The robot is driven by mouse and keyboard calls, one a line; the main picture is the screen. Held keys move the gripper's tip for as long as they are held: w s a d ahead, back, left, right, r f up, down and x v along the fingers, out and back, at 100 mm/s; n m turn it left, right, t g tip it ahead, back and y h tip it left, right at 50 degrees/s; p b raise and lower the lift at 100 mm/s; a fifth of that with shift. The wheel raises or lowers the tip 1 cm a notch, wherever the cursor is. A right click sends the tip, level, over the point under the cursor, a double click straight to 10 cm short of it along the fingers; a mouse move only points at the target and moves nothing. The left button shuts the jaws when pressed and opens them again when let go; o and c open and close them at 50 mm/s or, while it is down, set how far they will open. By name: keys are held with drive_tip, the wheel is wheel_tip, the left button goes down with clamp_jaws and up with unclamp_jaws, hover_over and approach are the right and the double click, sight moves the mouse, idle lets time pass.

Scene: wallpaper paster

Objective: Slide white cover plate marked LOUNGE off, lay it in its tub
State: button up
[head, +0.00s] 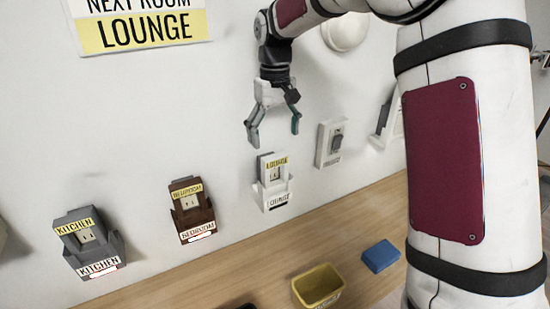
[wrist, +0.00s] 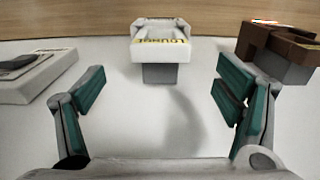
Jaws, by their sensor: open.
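The white cover plate (head: 273,161) with a yellow LOUNGE label sits on the wall, with a white holder (head: 273,193) marked LOUNGE around its lower part. In the wrist view the white cover plate (wrist: 160,50) is ahead, centred between the fingers and beyond their tips. My gripper (head: 273,136) is open and empty, just above the plate in the head view and apart from it. In the wrist view the two teal-padded fingers of my gripper (wrist: 160,88) are spread wide. Which tub belongs to the plate is not clear.
A brown BEDROOM unit (head: 191,210) and a grey KITCHEN unit (head: 88,242) are on the wall to the left. A white switch (head: 330,143) is close on the right. A yellow tub (head: 318,286) and a blue block (head: 381,256) are on the wooden surface (head: 235,278) below.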

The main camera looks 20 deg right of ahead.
sight(275, 156)
wheel_tip(275, 156, down, 10)
drive_tip(key=shift+r+p, duration=0.15)
drive_tip(key=shift+p, duration=0.55)
drive_tip(key=shift+c, duration=0.2)
drive_tip(key=c, duration=1.3)
drive_tip(key=shift+r+p, duration=0.3)
drive_tip(key=shift+r, duration=2.5)
drive_tip(key=shift+r, duration=0.15)
drive_tip(key=shift+r, duration=1.85)
drive_tip(key=shift+s, duration=0.15)
